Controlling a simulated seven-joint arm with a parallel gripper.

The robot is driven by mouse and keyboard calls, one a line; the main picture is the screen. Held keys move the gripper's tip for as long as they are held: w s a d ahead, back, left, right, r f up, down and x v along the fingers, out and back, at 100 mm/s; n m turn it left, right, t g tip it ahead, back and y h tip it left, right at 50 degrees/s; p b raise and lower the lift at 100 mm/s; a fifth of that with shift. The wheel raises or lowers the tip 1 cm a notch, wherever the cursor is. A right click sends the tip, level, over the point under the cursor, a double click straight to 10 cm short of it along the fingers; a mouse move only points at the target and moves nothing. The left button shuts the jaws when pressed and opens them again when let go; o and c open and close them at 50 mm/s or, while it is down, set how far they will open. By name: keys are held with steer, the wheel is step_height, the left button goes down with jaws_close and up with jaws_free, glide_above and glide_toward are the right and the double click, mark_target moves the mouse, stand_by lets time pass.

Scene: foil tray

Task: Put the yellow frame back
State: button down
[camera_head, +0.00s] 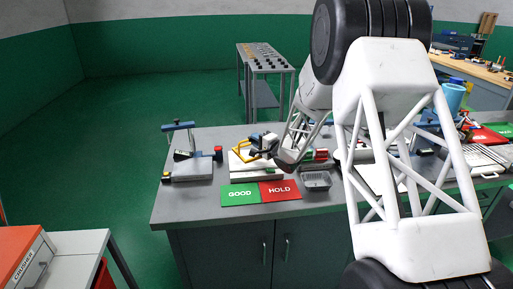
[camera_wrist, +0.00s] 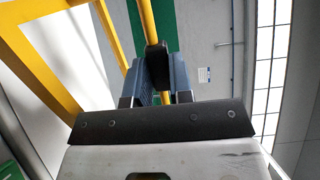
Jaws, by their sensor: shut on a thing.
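The yellow frame (camera_head: 241,149) shows in the head view at the left end of my gripper, above or at a white board on the workbench. In the wrist view, a yellow bar of the frame (camera_wrist: 147,18) runs between the fingers, and more yellow bars (camera_wrist: 35,62) cross the left side. My gripper (camera_wrist: 158,68) is shut on the yellow frame. In the head view my gripper (camera_head: 257,144) is small and partly hidden by my arm. I cannot tell whether the frame touches the board.
A green GOOD and red HOLD mat (camera_head: 261,193) lies at the bench's front. A foil tray (camera_head: 317,180) stands to its right. A clamp-like fixture (camera_head: 190,165) stands at the left. My arm hides much of the right side. Bare bench (camera_head: 182,205) shows at the front left.

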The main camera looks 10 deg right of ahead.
steer(key=shift+f, duration=1.65)
steer(key=shift+f, duration=0.1)
steer(key=c, duration=1)
jaws_free()
steer(key=v, duration=1.2)
steer(key=shift+r, duration=0.25)
